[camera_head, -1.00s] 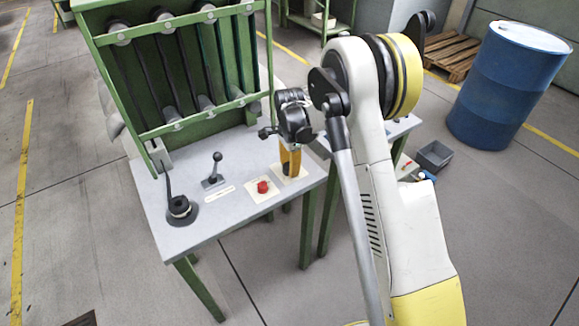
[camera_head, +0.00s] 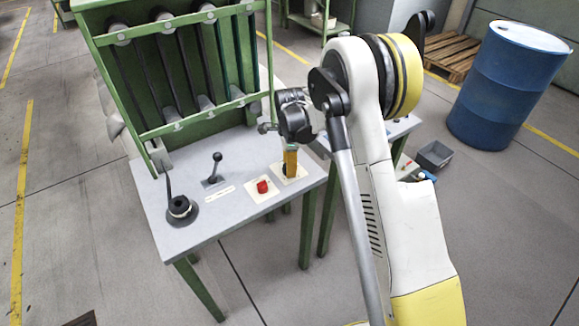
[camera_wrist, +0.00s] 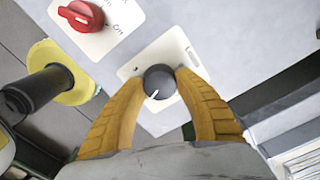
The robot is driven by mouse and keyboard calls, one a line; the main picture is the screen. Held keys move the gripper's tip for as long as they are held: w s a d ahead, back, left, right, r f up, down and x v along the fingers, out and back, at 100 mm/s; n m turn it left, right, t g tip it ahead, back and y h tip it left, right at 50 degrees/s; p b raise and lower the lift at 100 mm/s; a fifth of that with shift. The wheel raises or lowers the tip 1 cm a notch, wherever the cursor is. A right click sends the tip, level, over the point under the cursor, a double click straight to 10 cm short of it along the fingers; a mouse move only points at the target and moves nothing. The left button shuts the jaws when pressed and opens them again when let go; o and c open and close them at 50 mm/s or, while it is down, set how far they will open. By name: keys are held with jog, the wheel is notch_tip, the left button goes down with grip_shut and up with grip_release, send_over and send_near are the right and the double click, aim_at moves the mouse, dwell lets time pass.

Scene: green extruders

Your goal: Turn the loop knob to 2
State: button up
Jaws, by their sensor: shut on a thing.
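The loop knob (camera_wrist: 159,82) is round and dark grey on a cream plate (camera_wrist: 190,54). Its white pointer mark points down-left in the wrist view. Small marks line the plate, but I cannot read the numbers. My gripper (camera_wrist: 162,86) has its yellow fingers shut on the knob, one finger on each side. In the head view my gripper (camera_head: 288,172) points down onto the cream plate (camera_head: 300,175) at the table's right side, and it hides the knob there.
A red switch (camera_head: 263,187) sits on its own plate just left of the gripper; the wrist view shows it (camera_wrist: 80,16) too. A black lever (camera_head: 215,168) and black spool holder (camera_head: 181,209) stand further left. The green extruder frame (camera_head: 175,126) rises behind.

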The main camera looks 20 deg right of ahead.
jog(key=o, duration=1.2)
jog(key=shift+o, duration=0.2)
notch_tip(320, 180, up, 12)
